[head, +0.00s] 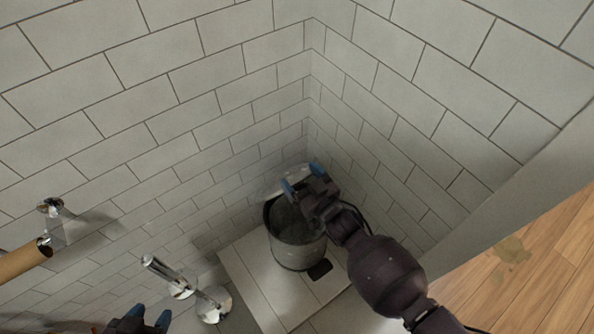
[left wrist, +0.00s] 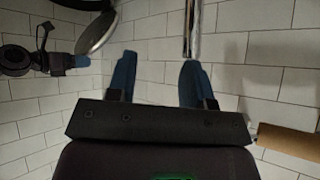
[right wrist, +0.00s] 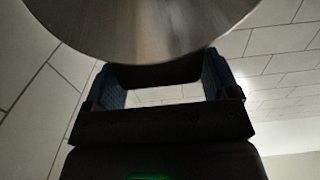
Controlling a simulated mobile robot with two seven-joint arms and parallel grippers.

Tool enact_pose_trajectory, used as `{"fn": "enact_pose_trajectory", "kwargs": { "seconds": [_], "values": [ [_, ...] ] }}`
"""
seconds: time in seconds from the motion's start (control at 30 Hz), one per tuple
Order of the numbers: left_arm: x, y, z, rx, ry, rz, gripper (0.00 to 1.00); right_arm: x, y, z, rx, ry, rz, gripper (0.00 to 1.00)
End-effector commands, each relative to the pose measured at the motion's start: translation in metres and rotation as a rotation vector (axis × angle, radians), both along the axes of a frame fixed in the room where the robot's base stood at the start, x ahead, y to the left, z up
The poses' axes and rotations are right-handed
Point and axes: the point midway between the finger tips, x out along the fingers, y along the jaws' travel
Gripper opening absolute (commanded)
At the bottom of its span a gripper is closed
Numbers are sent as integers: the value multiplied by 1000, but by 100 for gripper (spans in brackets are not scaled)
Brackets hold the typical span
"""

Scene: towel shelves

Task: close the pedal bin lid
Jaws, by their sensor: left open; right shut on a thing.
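The pedal bin (head: 298,250) is a metal cylinder in the tiled corner, with a dark pedal (head: 320,269) at its front right. Its lid (head: 285,178) is raised, tilted up at the back towards the wall. My right gripper (head: 304,180) is at the lid above the bin, its blue fingers spread wide but shut on the lid. In the right wrist view the lid's brushed metal disc (right wrist: 130,25) covers the fingertips. My left gripper (head: 140,318) is open and empty at the bottom of the head view, apart from the bin; its fingers (left wrist: 157,75) show in the left wrist view.
A chrome fixture (head: 170,275) with a round base stands left of the bin. A wall holder with a brown roll (head: 22,262) is at the far left. Tiled walls close in behind the bin. Wooden floor (head: 540,270) lies at the right.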

Motion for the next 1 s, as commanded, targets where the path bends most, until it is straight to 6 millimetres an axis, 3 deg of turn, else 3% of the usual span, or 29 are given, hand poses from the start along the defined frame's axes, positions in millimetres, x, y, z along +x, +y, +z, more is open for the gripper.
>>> {"fn": "enact_pose_trajectory", "kwargs": {
  "seconds": [0.03,0.3,0.57,1.0],
  "values": [
    [14,0,-2,-15,8,-12,39,-3,-2,-10,-9,19,-3,39],
    [78,-22,-2,-137,94,-107,0,-3,-2,-10,-9,19,-3,39],
    [126,-69,10,-269,215,-260,0,-3,-2,-10,-10,19,-3,39],
    [188,-151,55,-372,401,-618,0,-3,-2,-10,-10,19,-3,39]
  ]
}}
